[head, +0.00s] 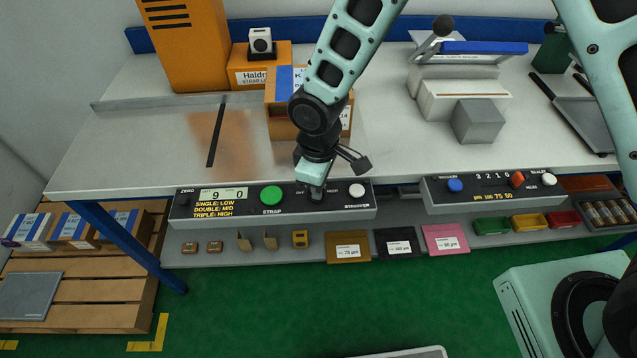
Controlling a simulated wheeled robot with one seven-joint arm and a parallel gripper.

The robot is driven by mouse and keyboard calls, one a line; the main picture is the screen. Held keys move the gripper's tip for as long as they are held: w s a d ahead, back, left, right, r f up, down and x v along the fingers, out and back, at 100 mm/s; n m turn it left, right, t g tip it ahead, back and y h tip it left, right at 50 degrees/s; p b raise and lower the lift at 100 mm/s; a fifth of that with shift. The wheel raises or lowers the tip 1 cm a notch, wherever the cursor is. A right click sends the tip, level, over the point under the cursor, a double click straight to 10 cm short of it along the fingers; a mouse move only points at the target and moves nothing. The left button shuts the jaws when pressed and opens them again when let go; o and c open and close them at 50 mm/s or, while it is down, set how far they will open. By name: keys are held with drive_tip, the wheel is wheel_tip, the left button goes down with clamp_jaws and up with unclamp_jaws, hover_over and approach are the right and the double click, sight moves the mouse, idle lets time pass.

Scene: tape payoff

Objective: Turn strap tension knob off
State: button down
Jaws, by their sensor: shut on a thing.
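The strapper control panel (225,206) runs along the front edge of the workbench. It has a display (223,194) reading 9 and 0, a green STRAP button (271,196) and a white knob (357,190) marked STRAPPER. My gripper (312,191) comes down from above onto this panel, between the green button and the white knob. It is shut on a control there, which I take to be the strap tension knob. My gripper covers that knob and part of its label, so its setting cannot be read.
A second panel (490,190) to the right has a blue button (455,185), an orange control (517,179) and a white knob (548,179). Boxes (283,125) stand behind my arm. A lower shelf (220,257) holds small parts and coloured bags.

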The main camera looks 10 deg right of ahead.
drive_tip(key=shift+n, duration=0.3)
drive_tip(key=c, duration=1.5)
unclamp_jaws()
wheel_tip(320, 180, up, 17)
drive_tip(key=b, duration=0.1)
drive_tip(key=shift+r, duration=0.2)
drive_tip(key=s+d+m, duration=0.3)
drive_tip(key=s+d, duration=0.2)
drive_tip(key=s, duration=0.4)
drive_tip(key=s+d+r+m, duration=0.1)
drive_tip(key=s+d+m, duration=0.1)
drive_tip(key=s+d, duration=0.3)
drive_tip(key=s, duration=0.4)
drive_tip(key=shift+r+m+y, duration=0.3)
drive_tip(key=shift+m, duration=0.1)
